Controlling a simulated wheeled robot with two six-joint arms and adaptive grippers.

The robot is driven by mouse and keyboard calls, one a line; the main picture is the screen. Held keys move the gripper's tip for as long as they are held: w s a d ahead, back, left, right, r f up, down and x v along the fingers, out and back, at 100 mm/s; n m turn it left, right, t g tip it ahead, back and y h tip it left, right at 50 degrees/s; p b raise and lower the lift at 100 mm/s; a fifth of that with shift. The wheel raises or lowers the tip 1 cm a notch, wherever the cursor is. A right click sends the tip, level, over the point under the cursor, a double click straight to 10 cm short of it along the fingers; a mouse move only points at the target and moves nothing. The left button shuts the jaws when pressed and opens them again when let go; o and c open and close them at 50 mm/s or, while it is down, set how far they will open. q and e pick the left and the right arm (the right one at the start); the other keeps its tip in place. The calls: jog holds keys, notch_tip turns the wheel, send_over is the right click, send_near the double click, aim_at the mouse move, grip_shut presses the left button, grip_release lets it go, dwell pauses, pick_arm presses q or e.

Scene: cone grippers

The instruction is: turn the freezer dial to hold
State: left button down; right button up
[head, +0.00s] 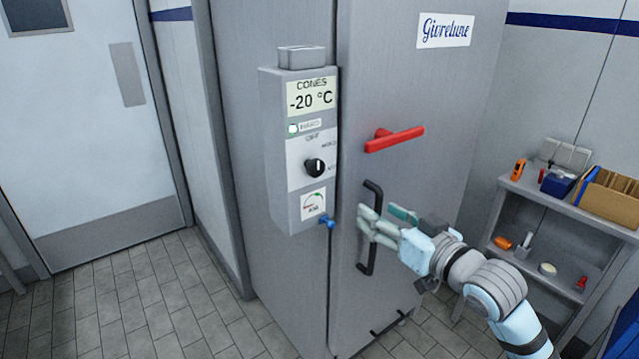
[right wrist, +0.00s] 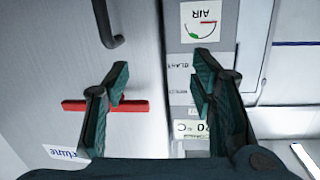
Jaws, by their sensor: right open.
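The freezer dial (head: 314,167) is a round black knob with a pale mark, on the white panel of a grey control box (head: 278,150). Small labels surround it; I cannot read which one the mark points at. In the right wrist view the labelled panel (right wrist: 181,70) shows upside down, and a finger hides the dial. My right gripper (head: 380,217) is open and empty, to the right of and below the dial, in front of the freezer door by the black handle. Its spread fingers also show in the right wrist view (right wrist: 160,72). My left gripper is out of view.
The freezer door (head: 445,110) has a red lever (head: 394,139) and a black bar handle (head: 371,188), close to my right fingers. Shelves (head: 540,197) with small items stand at right. The tiled floor (head: 140,300) at left is clear.

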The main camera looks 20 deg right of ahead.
aim_at(318, 170)
jog(key=s+a+r+n+y, duration=0.3)
jog(key=s+a+r, duration=0.2)
jog(key=r, duration=0.2)
jog(key=x, duration=1.2)
jog(key=shift+w+f, duration=0.15)
jog(key=shift+w, duration=0.9)
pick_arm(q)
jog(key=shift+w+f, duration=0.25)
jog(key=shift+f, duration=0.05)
pick_arm(e)
jog(key=shift+c, duration=0.2)
